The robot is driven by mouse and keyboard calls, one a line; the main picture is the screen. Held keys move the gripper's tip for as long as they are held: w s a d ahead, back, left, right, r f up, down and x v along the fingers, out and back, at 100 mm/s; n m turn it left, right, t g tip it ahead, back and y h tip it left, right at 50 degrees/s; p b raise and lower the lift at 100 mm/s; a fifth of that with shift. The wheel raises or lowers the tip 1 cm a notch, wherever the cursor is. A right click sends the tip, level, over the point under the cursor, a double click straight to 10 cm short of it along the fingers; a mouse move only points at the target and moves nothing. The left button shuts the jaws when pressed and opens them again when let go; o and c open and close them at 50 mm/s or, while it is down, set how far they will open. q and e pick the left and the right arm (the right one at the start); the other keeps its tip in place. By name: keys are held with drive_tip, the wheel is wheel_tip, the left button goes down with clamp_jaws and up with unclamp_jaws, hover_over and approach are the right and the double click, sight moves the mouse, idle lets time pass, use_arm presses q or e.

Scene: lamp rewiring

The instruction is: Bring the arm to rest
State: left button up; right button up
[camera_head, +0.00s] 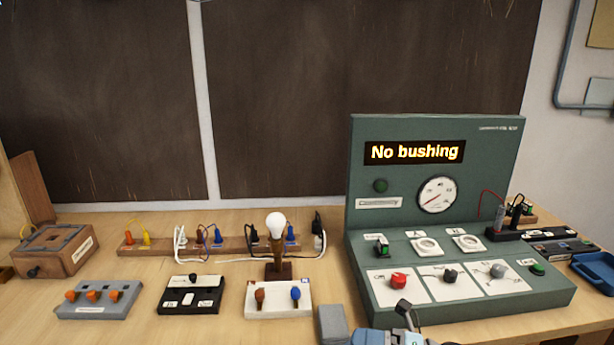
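At the bottom edge, right of centre, a grey block, a blue part and a dark jointed piece show; they look like the end of my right arm (375,335), cut off by the frame. I cannot make out whether its fingers are open or shut, or whether it holds anything. It is in front of the green test console (455,305), whose display (414,152) reads "No bushing". My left gripper is not in view. A lamp with a white bulb (276,223) stands upright on the table behind a white switch box (277,312).
A wooden strip (155,246) with coloured plugs and cords runs along the back. A grey box (98,300), a black box (191,296) and a wooden box (54,252) stand left. Small devices and a blue tray (597,268) lie right. Bare tabletop (45,310) shows at the front left.

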drive_tip(key=s+d+f+m+t+h, duration=0.25)
drive_tip(key=f+m+t+h, duration=0.4)
drive_tip(key=m, duration=0.65)
drive_tip(key=s+d+f+m+t+h, duration=0.2)
drive_tip(key=d+f+m+t+h, duration=0.35)
drive_tip(key=m, duration=0.85)
drive_tip(key=s+d+f+m+g+h, duration=0.2)
drive_tip(key=s+f+m+g+h, duration=0.25)
drive_tip(key=s+f+m, duration=0.7)
wheel_tip(320, 180, up, 8)
drive_tip(key=n+p, duration=0.3)
drive_tip(key=p, duration=0.9)
drive_tip(key=shift+s+d+f+t, duration=0.25)
drive_tip(key=shift+s+d+t, duration=0.1)
drive_tip(key=shift+s+d, duration=0.1)
